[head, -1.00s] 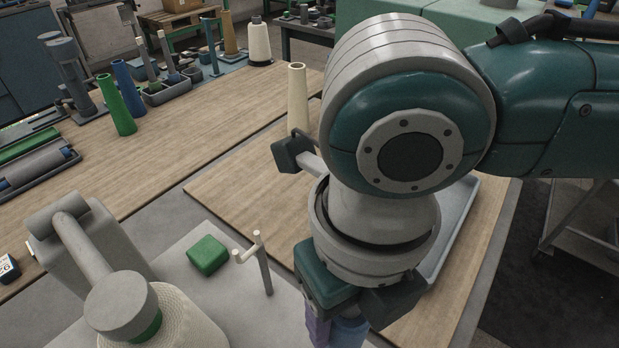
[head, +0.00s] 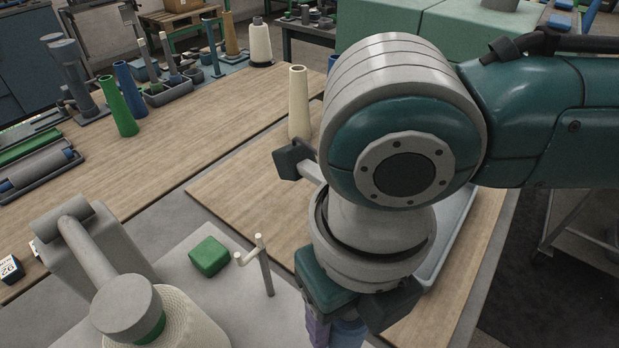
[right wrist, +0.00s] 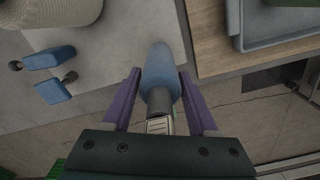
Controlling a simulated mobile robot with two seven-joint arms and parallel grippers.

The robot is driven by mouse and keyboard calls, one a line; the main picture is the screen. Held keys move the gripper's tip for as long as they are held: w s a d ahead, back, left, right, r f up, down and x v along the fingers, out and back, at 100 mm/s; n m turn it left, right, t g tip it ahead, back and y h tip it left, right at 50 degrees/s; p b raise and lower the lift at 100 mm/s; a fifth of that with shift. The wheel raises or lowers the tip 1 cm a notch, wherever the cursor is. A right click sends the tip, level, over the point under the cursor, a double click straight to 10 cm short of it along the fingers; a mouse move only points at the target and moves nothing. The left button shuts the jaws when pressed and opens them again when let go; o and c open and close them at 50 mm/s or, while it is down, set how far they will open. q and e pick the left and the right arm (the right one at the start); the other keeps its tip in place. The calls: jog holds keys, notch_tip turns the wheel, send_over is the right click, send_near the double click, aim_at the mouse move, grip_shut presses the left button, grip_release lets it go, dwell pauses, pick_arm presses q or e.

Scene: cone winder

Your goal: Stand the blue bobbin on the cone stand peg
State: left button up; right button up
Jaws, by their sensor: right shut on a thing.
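The blue bobbin (right wrist: 160,66) is a smooth pale-blue tapered piece between the purple fingers of my right gripper (right wrist: 160,100) in the right wrist view. The gripper is shut on it. A thin pale post with a side arm (head: 265,265) stands on the grey surface left of the gripper. I cannot tell which post is the cone stand peg. My left gripper is out of view.
A winder with a cream yarn package (head: 180,325) and a green block (head: 209,256) are at lower left. A cream cone (head: 298,100) stands behind my arm. Green (head: 118,106) and blue (head: 128,85) cones stand on the far table. A grey tray (right wrist: 275,28) is at right.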

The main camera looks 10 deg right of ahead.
jog(key=shift+f, duration=0.3)
dwell(0.4)
jog(key=shift+f, duration=0.4)
dwell(0.5)
jog(key=shift+f+b, duration=0.3)
dwell(0.5)
jog(key=shift+f, duration=0.55)
dwell(0.7)
dwell(0.7)
dwell(0.3)
jog(key=o, duration=1.4)
jog(key=shift+c, duration=0.2)
jog(key=shift+r, duration=0.1)
